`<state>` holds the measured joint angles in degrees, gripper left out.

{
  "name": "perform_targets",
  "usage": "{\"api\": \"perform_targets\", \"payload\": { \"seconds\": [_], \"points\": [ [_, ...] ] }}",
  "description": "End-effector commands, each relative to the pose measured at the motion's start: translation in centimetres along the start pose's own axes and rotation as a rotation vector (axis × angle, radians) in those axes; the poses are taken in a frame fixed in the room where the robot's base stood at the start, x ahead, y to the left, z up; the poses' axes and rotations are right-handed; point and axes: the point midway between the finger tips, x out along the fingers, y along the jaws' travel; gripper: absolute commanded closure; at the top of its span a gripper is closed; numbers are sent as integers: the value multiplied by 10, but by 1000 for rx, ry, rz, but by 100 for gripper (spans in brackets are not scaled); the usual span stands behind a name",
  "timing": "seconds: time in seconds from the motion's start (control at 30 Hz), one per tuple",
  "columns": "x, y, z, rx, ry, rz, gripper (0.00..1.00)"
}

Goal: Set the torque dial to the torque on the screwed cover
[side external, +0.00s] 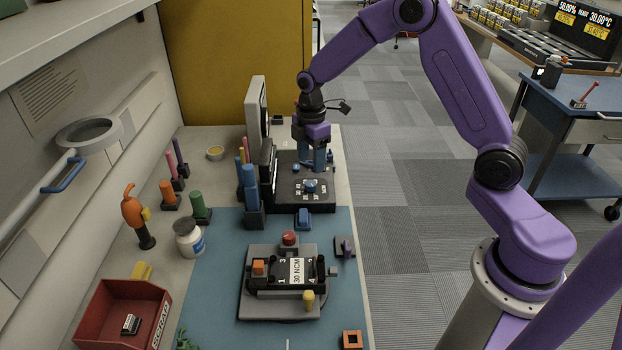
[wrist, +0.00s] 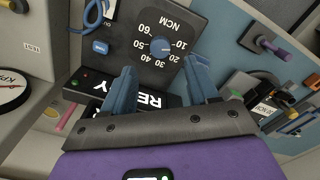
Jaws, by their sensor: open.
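The torque dial is a round blue knob (side external: 311,186) on a dark control box (side external: 318,203) at the back of the bench. In the wrist view the knob (wrist: 160,45) sits inside a scale marked 10 to 60 NCM, and its light mark appears to face 10. The screwed cover (side external: 290,272) lies on a fixture on the blue mat. Its white label (side external: 297,270) reads 30 NCM. My gripper (side external: 314,160) is above the box, behind the knob in the side view. Its blue fingers (wrist: 161,82) are apart with nothing between them, clear of the knob.
A screen reading "REA..." (wrist: 146,101) is partly hidden behind my fingers. Blue screwdrivers (side external: 251,190) stand left of the control box. A red scrap bin (side external: 120,290) is at the front left.

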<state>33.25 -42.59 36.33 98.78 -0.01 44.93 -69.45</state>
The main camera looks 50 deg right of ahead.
Motion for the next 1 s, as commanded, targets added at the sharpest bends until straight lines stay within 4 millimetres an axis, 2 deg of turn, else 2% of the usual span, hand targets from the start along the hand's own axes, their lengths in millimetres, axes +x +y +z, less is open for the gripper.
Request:
{"api": "perform_targets", "payload": {
  "seconds": [0.03,0.2,0.4,0.57,0.83,0.87,1.0],
  "points": [
    [11,-1,0,0,-2,-5,41],
    [41,-1,0,0,-1,-4,41],
    [64,0,0,0,-1,-2,41],
    [72,0,0,0,0,0,41],
    [73,0,0,1,0,1,41],
    [73,0,0,1,0,1,44],
    [73,0,0,0,0,1,90]
  ]
}}
